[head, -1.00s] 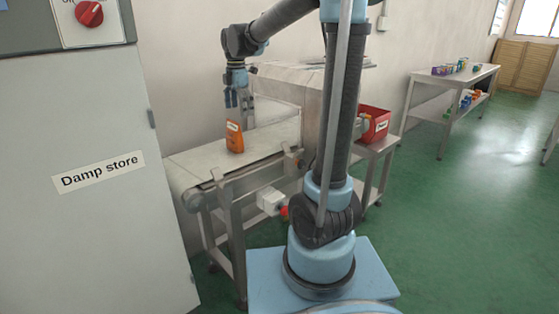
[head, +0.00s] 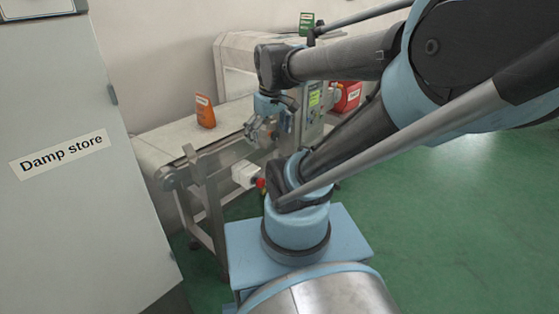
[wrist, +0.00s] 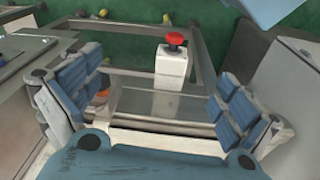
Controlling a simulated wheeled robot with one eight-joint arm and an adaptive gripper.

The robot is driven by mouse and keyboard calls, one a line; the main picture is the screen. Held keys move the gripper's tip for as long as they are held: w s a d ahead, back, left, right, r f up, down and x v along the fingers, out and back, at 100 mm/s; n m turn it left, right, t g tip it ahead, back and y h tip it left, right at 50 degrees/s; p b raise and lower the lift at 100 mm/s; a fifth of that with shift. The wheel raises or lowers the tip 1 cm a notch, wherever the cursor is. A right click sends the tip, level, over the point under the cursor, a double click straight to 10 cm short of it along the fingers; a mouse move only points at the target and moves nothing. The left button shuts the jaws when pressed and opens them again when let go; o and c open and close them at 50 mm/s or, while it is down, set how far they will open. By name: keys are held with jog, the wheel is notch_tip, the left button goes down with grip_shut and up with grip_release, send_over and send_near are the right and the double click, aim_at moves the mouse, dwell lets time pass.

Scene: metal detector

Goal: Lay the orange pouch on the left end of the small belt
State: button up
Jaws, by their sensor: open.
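The orange pouch (head: 205,111) stands upright on the left part of the small belt (head: 171,136) in the head view. The belt is pale and runs into the metal detector housing. My gripper (head: 262,132) is apart from the pouch, to its right and in front of the belt's near side. In the wrist view my gripper (wrist: 160,112) shows its blue-padded fingers spread wide, with nothing held between them.
A white post with a red stop button (wrist: 174,40) lies ahead of my fingers. The metal detector (head: 233,52) stands at the belt's right, with a red bin (head: 347,97) beyond. A grey cabinet labelled Damp store (head: 60,215) stands at the left.

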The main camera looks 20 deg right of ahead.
jog(key=s+d+f+m, duration=0.2)
jog(key=s+f+m, duration=0.3)
jog(key=f, duration=0.1)
jog(key=shift+s+f, duration=0.2)
jog(key=shift+s, duration=0.1)
jog(key=shift+d, duration=0.1)
jog(key=shift+w+f, duration=0.2)
jog(key=shift+w, duration=0.2)
dwell(0.4)
